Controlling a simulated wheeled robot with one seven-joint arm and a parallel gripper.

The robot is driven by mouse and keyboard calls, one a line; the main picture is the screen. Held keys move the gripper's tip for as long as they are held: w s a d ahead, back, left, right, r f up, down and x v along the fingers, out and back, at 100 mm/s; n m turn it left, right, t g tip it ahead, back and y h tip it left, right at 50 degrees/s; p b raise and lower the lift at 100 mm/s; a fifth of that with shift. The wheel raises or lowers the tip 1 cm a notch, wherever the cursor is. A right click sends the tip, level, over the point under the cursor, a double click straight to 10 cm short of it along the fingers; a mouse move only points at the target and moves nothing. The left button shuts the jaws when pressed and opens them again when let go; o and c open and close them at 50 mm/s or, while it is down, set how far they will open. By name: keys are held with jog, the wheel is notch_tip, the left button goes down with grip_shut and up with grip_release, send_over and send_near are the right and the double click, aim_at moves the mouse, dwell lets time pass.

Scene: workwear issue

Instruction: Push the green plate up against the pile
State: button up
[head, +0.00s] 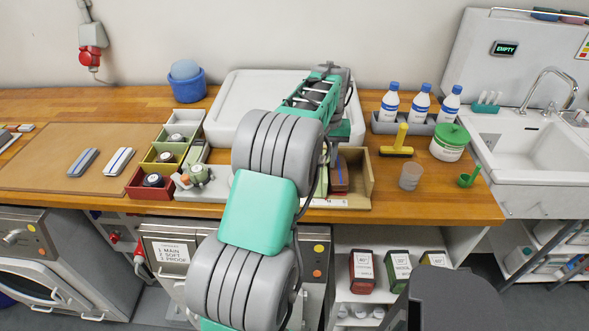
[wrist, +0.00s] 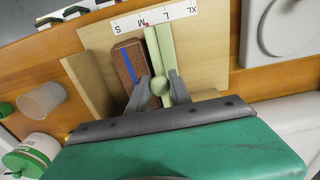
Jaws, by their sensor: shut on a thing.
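The green plate (wrist: 153,48) is a pale green upright piece with a round knob, standing in a light wooden tray (wrist: 97,40). My gripper (wrist: 160,88) has its two grey fingers on either side of the knob, shut on it. The pile (wrist: 128,62) is reddish brown with a blue stripe and lies just left of the plate in the wrist view. They are very close; I cannot tell whether they touch. In the head view the pile (head: 340,178) and plate (head: 322,177) are partly hidden by my arm, and my fingertips are hidden.
Coloured bins (head: 163,155) stand left.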

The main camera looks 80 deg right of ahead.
jog(key=shift+s+d+p, duration=0.2)
jog(key=shift+s+p, duration=0.1)
jog(key=shift+s, duration=0.65)
jog(key=shift+s+d+p, duration=0.25)
jog(key=shift+s+p, duration=0.05)
jog(key=shift+s, duration=0.65)
jog(key=shift+s+d+p, duration=0.2)
jog(key=shift+s+p, duration=0.1)
jog(key=shift+s, duration=0.65)
jog(key=o, duration=0.7)
jog(key=shift+o, duration=0.2)
notch_tip(320, 180, up, 8)
jog(key=p, duration=0.5)
jog(key=shift+p, duration=0.35)
jog(key=shift+w, duration=0.15)
